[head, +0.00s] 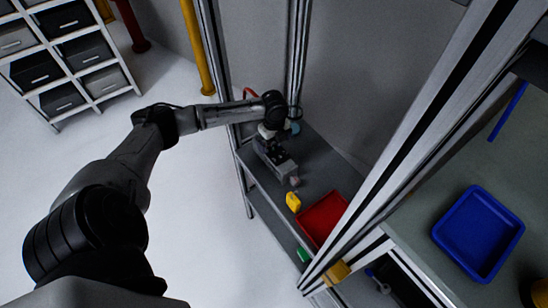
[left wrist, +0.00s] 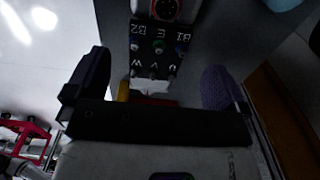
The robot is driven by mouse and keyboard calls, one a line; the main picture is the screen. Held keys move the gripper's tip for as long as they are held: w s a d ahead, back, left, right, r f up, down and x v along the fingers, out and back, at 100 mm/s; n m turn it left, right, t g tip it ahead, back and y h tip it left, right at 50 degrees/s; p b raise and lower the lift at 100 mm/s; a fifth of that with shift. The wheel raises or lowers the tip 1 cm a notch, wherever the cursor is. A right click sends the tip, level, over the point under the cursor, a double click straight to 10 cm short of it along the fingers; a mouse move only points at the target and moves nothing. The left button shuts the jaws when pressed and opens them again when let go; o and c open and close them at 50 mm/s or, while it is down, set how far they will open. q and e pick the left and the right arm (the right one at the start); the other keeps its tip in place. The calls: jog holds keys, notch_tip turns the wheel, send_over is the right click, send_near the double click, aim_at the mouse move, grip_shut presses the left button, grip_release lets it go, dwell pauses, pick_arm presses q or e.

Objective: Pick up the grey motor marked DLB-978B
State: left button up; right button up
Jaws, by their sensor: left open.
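A grey motor (head: 277,161) with a dark terminal part lies on the grey shelf, just in front of my left gripper (head: 270,134) in the head view. In the left wrist view the motor's black terminal block (left wrist: 158,46) shows the letters B2, E, B1 and W, V, U, with a round connector above. The marking DLB-978B is not readable. In the left wrist view my left gripper (left wrist: 157,66) is open, with one dark finger on each side of the terminal block and gaps between. Whether a finger touches the motor is unclear. My right gripper is not in view.
On the shelf (head: 318,173) are a yellow object (head: 293,201), a red tray (head: 324,219) and a teal round object (head: 295,128) behind the gripper. Metal posts (head: 410,135) frame the shelf. A blue tray (head: 478,234) sits on a table at the right.

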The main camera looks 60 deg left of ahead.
aim_at(274, 148)
pick_arm(q)
jog(key=shift+s+d+f+b, duration=0.1)
jog(key=shift+f+b, duration=0.15)
jog(key=shift+f, duration=1.35)
jog(key=shift+d+f+b, duration=0.1)
jog(key=shift+f+b, duration=0.1)
jog(key=shift+f, duration=1.35)
jog(key=shift+a, duration=0.1)
jog(key=shift+c, duration=0.3)
jog(key=c, duration=1.8)
jog(key=shift+r, duration=0.2)
